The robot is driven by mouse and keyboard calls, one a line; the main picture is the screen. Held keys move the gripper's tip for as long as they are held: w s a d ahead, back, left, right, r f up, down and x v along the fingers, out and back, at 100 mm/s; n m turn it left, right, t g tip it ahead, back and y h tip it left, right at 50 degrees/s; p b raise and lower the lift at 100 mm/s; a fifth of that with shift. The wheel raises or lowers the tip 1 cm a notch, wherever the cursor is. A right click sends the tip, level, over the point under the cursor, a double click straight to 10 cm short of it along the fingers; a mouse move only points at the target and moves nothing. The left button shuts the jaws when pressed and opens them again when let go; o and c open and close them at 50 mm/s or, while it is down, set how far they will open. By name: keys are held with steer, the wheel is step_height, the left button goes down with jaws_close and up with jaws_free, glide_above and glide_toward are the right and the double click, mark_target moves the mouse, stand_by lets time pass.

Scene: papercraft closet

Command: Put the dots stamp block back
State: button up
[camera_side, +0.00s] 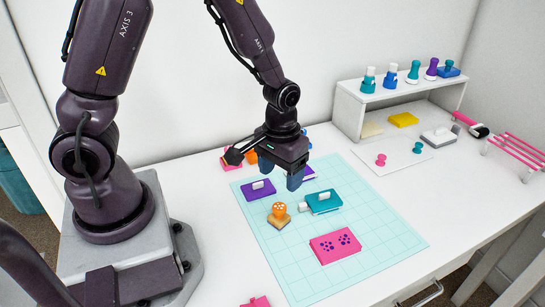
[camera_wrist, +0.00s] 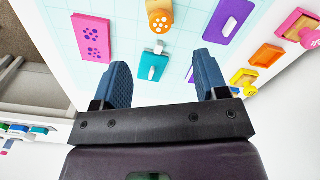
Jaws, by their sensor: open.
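An orange stamp with white dots on its round top (camera_side: 278,210) stands upright on the cutting mat (camera_side: 380,238); it also shows at the top of the wrist view (camera_wrist: 160,17). A pink block with two dark purple dotted, paw-like marks (camera_side: 335,246) lies flat near the mat's front; it is at upper left in the wrist view (camera_wrist: 92,38). I cannot tell which one is the dots stamp block. My gripper (camera_side: 300,178) is open and empty, pointing down above the mat's back part. In the wrist view my gripper (camera_wrist: 163,68) frames a teal block (camera_wrist: 152,66) below.
The teal block (camera_side: 324,203) and a purple block (camera_side: 258,190) lie near the orange stamp. More colored blocks sit behind my gripper. A white shelf (camera_side: 350,107) at back right holds several stamps on top, with a yellow block (camera_side: 403,120) below. The mat's right side is clear.

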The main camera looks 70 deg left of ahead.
steer(key=s+r+m+t, duration=0.1)
steer(key=s+r+t, duration=0.1)
steer(key=r, duration=0.5)
steer(key=s+d+r+m+t, duration=0.1)
steer(key=s+r+m, duration=0.1)
steer(key=s+r, duration=0.3)
steer(key=s+r+m+t, duration=0.1)
steer(key=s+r, duration=0.3)
steer(key=r, duration=0.6)
steer(key=shift+d+r+t, duration=0.15)
steer(key=shift+d+t, duration=0.05)
steer(key=shift+t, duration=0.6)
